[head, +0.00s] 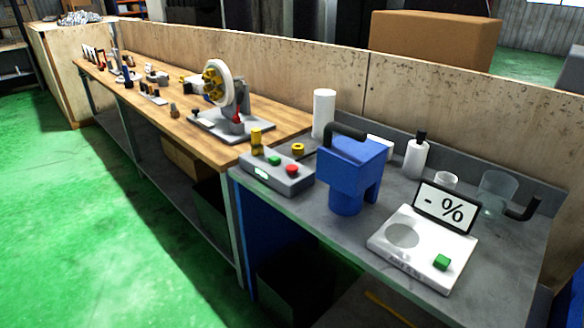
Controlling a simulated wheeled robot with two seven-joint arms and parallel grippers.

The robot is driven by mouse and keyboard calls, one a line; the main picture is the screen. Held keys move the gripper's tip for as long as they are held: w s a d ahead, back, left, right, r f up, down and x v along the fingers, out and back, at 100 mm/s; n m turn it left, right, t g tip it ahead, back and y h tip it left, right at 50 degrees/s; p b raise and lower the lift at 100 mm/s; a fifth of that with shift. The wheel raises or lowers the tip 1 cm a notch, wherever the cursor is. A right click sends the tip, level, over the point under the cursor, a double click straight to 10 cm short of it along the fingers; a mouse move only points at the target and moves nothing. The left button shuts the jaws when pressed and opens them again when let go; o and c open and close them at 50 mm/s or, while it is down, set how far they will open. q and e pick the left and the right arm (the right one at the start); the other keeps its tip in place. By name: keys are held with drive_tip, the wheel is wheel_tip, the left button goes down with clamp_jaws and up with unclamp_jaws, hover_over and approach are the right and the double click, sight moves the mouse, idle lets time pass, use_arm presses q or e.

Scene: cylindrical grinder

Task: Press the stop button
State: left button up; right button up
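A grey control box (275,174) sits at the near left corner of the grey bench. On its top are a green button (274,160) and, to the right of it, a red button (292,169). A yellow cylindrical piece (256,140) stands at the back left of the box, and a yellow ring-like piece (298,149) is behind the buttons. Neither of my grippers shows in the head view.
A blue device (350,170) with a black handle stands right of the box. A white unit with a "- %" display (445,207), a white bottle (416,157) and a glass jug (496,192) are further right. A wooden bench (180,115) with a grinder (226,90) extends left.

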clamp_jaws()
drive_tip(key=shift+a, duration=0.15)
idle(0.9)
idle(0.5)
